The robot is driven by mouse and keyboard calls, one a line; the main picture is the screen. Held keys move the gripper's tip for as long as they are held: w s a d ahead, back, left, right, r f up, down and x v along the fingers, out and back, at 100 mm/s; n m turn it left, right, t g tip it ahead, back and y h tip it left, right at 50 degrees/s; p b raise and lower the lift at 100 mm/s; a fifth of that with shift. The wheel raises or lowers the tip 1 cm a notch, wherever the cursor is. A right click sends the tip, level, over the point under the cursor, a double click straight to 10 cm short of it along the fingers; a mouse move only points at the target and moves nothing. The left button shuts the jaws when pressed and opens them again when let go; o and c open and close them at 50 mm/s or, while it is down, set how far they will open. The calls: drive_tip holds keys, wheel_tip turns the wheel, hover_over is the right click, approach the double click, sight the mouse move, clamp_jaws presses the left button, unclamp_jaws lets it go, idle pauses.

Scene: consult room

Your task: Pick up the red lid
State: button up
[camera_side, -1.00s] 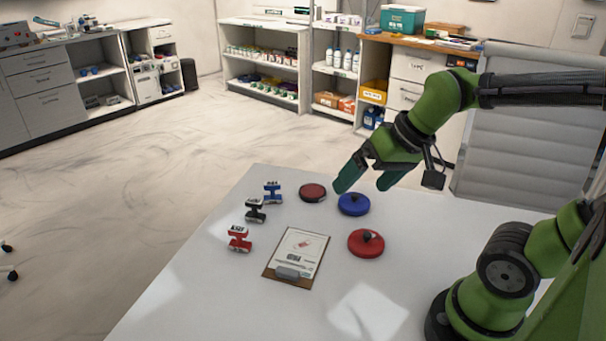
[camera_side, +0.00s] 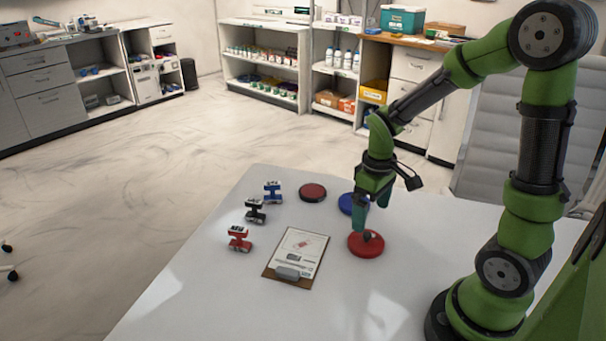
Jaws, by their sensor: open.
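The red lid (camera_side: 366,247) is a flat bright-red disc with a dark knob on top, lying on the white table right of the clipboard. My gripper (camera_side: 370,222) points down above the red lid, with its teal fingers open and the tips close to the knob. I cannot tell whether the fingertips are on both sides of the knob or touching it. The blue lid (camera_side: 347,204) lies just behind and is partly hidden by my gripper.
A dark red disc (camera_side: 312,193) lies at the back of the table (camera_side: 200,285). A clipboard (camera_side: 292,272) lies left of the red lid. The front of the table is clear.

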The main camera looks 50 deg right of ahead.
sight(367, 234)
wheel_tip(367, 234, down, 8)
drive_tip(key=shift+f, duration=0.2)
drive_tip(key=c, duration=0.7)
drive_tip(key=shift+r, duration=0.1)
